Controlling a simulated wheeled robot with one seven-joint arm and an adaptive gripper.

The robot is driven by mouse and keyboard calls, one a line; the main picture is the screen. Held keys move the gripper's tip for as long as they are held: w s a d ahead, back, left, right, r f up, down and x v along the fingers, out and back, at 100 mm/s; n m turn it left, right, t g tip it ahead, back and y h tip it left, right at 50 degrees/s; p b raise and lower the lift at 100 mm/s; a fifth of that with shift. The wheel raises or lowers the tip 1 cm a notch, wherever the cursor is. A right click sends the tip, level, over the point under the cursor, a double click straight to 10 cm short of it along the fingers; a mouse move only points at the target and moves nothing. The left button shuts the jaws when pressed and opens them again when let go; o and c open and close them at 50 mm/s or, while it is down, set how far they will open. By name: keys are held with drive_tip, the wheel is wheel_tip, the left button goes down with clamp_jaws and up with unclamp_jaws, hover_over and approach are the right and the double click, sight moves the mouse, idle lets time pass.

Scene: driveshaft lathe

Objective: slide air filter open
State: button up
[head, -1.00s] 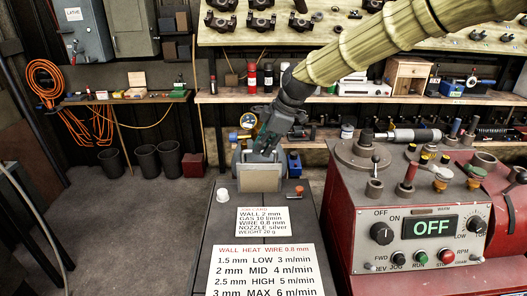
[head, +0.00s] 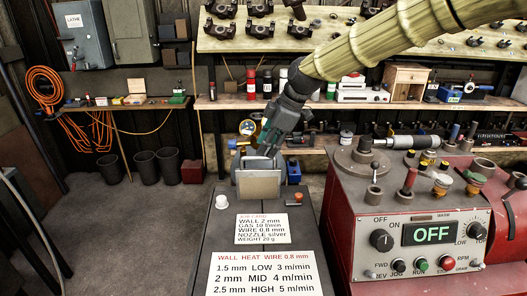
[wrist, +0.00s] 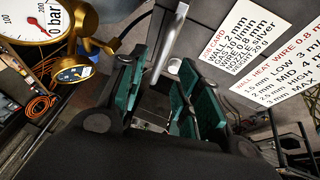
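A grey box-like unit with a beige front plate (head: 258,184) stands at the far end of the dark bench top; I take it for the air filter, though no label confirms this. My gripper (head: 268,151) points down just above and behind its top edge. In the wrist view its green-padded fingers (wrist: 163,88) are spread apart. A light grey metal bar or plate edge (wrist: 170,42) shows beyond and between the fingers. I see no clear contact with it. The lower part of the unit is partly hidden by my gripper in the wrist view.
A brass pressure gauge (wrist: 75,70) is close beside the fingers. A white cap (head: 222,201) and an orange-red button (head: 295,198) flank the unit. Printed cards (head: 262,228) lie in front. A red control console (head: 430,235) showing OFF stands at right. Floor at left is open.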

drive_tip(key=v, duration=0.8)
drive_tip(key=shift+r, duration=0.2)
